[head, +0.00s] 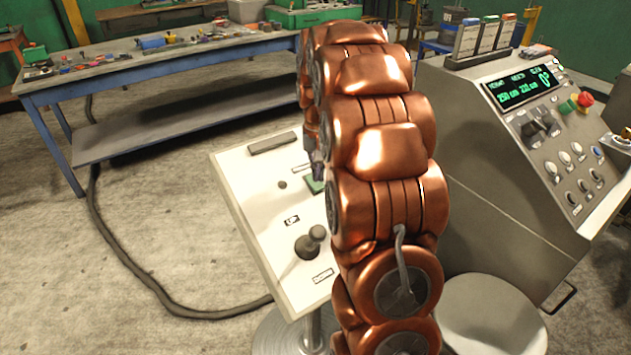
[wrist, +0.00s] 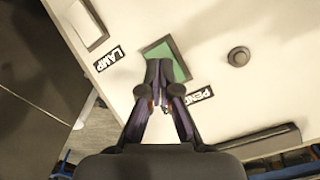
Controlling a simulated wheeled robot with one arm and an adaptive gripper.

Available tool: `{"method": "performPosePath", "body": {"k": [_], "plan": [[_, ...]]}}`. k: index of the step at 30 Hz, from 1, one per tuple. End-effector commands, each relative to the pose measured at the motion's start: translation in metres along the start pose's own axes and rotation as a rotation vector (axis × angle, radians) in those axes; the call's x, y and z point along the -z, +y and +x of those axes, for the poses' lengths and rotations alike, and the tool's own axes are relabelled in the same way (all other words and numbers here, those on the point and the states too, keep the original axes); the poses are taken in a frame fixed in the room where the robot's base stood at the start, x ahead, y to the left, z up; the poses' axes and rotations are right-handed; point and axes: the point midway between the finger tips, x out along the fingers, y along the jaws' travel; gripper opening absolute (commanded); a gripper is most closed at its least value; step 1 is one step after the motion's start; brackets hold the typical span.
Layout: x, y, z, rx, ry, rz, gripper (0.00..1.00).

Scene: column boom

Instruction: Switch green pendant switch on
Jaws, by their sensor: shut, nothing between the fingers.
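The green switch (wrist: 182,61) is a green rocker in a dark frame on a white panel in the wrist view, with a label reading "PEND" beside it. In the head view a small part of the green switch (head: 315,185) shows at the left edge of my copper arm, which hides the rest. My gripper (wrist: 160,68) is shut and empty, with its fingertips over the green switch. I cannot tell whether they touch it. The fingers hide part of the switch, and which way it is tilted is unclear.
The white panel (head: 255,190) also carries a joystick (head: 311,241) between UP and DOWN labels. A round knob (wrist: 238,56) and a pale switch (wrist: 84,22) near a "LAMP" label flank the green switch. A grey console (head: 490,170) stands right; a blue workbench (head: 70,85) stands back left.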

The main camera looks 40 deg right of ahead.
Motion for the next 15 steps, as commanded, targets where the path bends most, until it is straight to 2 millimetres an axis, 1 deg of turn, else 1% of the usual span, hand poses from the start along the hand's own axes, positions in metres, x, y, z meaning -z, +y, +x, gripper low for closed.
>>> {"method": "performPosePath", "body": {"k": [15], "plan": [[0.0000,-0.0001,0.0066,0.000,0.000,0.000,0.00]]}}
